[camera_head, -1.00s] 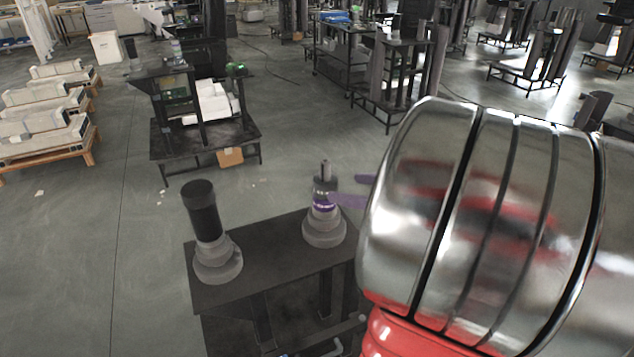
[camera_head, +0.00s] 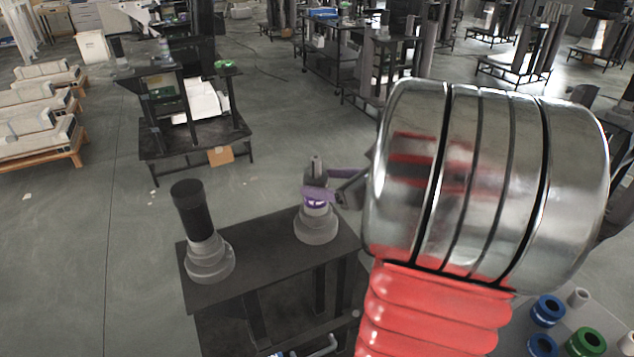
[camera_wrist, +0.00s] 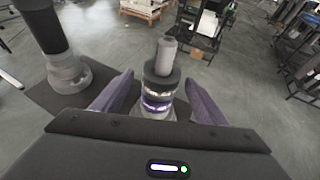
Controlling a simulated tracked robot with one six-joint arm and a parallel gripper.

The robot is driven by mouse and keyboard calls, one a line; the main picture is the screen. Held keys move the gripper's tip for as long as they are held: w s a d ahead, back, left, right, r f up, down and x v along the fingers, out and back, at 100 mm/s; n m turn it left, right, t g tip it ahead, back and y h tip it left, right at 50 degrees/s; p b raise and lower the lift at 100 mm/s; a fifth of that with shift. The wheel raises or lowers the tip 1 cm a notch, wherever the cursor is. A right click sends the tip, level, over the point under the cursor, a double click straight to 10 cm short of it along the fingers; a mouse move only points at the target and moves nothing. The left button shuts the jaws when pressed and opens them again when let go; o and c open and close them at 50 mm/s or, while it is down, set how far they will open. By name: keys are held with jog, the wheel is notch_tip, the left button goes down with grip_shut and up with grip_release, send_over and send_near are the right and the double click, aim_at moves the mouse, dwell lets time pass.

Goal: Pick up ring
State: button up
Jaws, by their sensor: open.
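A lift column (camera_head: 317,225) with a wide grey stepped base stands on the right of a dark table (camera_head: 262,262). It carries a dark ring (camera_wrist: 161,86) around its thin grey post (camera_wrist: 166,56), with a shiny band and a purple-banded ring (camera_wrist: 157,103) below, also visible in the head view (camera_head: 316,202). My gripper (camera_head: 327,183) has purple fingers and is open at the column's upper part. In the wrist view, the fingers (camera_wrist: 160,88) lie on either side of the stack with gaps. The stack's lower part is hidden by my gripper body.
A taller column with a black cylinder (camera_head: 192,208) stands on the table's left, also in the wrist view (camera_wrist: 42,28). Blue (camera_head: 547,310) and green (camera_head: 587,342) rings lie at the lower right. Open floor (camera_head: 75,230) is left of the table.

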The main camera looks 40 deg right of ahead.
aim_at(316, 181)
jog(key=shift+x, duration=1.65)
jog(key=shift+c, duration=0.7)
jog(key=c, duration=1.2)
